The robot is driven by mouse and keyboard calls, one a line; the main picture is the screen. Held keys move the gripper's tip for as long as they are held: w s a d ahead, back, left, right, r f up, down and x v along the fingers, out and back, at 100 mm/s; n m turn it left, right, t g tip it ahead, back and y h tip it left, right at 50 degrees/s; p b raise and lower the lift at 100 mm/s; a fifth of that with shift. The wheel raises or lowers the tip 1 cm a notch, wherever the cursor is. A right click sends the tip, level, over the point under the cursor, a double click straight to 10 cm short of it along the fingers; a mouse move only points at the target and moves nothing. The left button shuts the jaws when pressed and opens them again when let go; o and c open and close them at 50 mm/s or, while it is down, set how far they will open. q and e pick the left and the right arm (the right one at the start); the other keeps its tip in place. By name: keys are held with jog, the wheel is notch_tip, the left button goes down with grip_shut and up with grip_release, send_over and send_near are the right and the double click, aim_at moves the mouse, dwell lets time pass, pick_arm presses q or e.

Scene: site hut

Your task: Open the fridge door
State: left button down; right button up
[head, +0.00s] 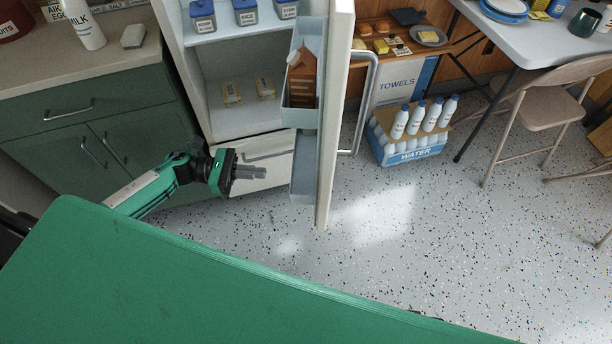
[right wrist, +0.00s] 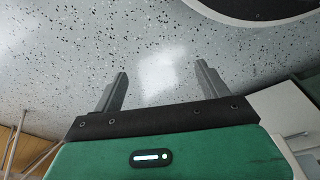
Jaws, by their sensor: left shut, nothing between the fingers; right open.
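The fridge door (head: 338,120) stands open in the head view, swung out toward me and seen nearly edge-on. The door handle (head: 368,100) is on the right, outer side. The fridge interior (head: 225,75) shows blue-lidded tubs on the upper shelf and small packs below. My left gripper (head: 250,172) is shut and empty, in front of the fridge's lower drawer and left of the door, apart from the door. My right gripper (right wrist: 160,92) is open and empty over the speckled floor.
Green cabinets (head: 60,135) with a counter stand left of the fridge. A crate of water bottles (head: 410,150) stands on the floor right of the door. A table (head: 540,45) and folding chairs (head: 545,100) are at the right. The floor between is clear.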

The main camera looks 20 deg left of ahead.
pick_arm(q)
jog(key=p+x, duration=0.3)
jog(key=x, duration=0.9)
jog(key=shift+d, duration=0.4)
pick_arm(e)
jog(key=s+d+f, duration=0.1)
jog(key=s+f, duration=0.3)
jog(key=f, duration=0.4)
jog(key=shift+d+f, duration=0.35)
pick_arm(q)
jog(key=shift+w+d, duration=0.1)
jog(key=shift+w, duration=0.05)
jog(key=w+d+n+t+y+b, duration=0.1)
jog(key=w+d, duration=0.4)
jog(key=d, duration=0.6)
jog(key=w+d+n+t+y+b, duration=0.1)
jog(key=w+d+t, duration=0.4)
jog(key=d, duration=0.6)
jog(key=shift+n+y, duration=0.5)
jog(key=shift+n, duration=0.9)
pick_arm(e)
jog(key=w+a+r, duration=0.1)
jog(key=w+r, duration=0.2)
jog(key=r, duration=0.3)
jog(key=shift+w+a+r, duration=0.2)
jog(key=shift+w+r, duration=0.05)
pick_arm(q)
jog(key=shift+d, duration=0.1)
jog(key=shift+b, duration=0.3)
